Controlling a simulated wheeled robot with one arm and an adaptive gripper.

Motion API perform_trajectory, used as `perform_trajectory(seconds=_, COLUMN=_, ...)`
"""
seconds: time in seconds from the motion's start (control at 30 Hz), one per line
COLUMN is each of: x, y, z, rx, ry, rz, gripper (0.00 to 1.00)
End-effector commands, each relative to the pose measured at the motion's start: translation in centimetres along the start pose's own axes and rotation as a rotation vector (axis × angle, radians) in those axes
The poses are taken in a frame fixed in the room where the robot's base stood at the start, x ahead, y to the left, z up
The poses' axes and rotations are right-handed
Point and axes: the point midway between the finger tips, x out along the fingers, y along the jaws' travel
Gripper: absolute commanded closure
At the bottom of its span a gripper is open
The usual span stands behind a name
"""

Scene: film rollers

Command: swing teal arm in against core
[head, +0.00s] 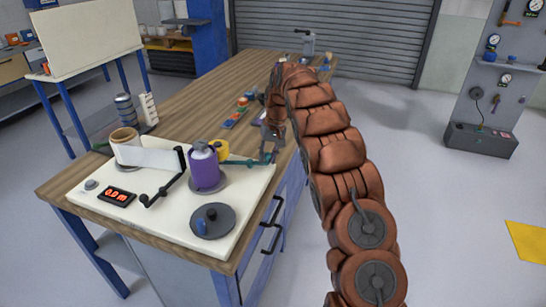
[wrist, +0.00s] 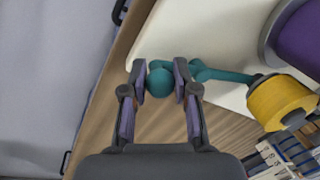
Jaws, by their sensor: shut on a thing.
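The teal arm (wrist: 225,75) ends in a round teal knob (wrist: 158,82). My gripper (wrist: 160,74) is shut on this knob, one finger on each side. The arm runs right to a yellow roller (wrist: 280,102), which looks apart from the purple core (wrist: 303,38) in the wrist view. In the head view, the teal arm (head: 245,162) reaches from beside the purple core (head: 204,168) to my gripper (head: 268,148) at the board's right edge. The yellow roller (head: 222,150) shows partly behind the core there.
On the cream board (head: 95,215) stand a white film roll (head: 125,148), a black crank-like bar (head: 163,190), a dark disc (head: 212,221) and a red display (head: 117,195). Small parts (head: 235,118) lie on the wooden bench behind.

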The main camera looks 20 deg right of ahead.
Motion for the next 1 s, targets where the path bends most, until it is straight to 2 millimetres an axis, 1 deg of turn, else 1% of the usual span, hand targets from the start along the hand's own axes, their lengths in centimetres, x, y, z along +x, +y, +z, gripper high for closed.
perform_trajectory(seconds=0.27, x=-0.01, y=0.08, z=-0.06, rx=0.000, ry=0.002, rz=0.000, gripper=1.00)
perform_trajectory(seconds=0.3, x=-0.02, y=0.08, z=-0.06, rx=0.001, ry=0.003, rz=0.000, gripper=0.68)
perform_trajectory(seconds=0.5, x=-0.01, y=0.09, z=-0.06, rx=0.001, ry=0.002, rz=0.000, gripper=0.47)
perform_trajectory(seconds=0.53, x=-0.01, y=0.09, z=-0.06, rx=0.001, ry=0.002, rz=0.000, gripper=0.45)
perform_trajectory(seconds=0.87, x=-0.11, y=0.07, z=-0.07, rx=0.001, ry=0.003, rz=-0.001, gripper=0.45)
perform_trajectory(seconds=1.0, x=-0.78, y=0.03, z=-0.13, rx=0.000, ry=0.005, rz=-0.001, gripper=0.45)
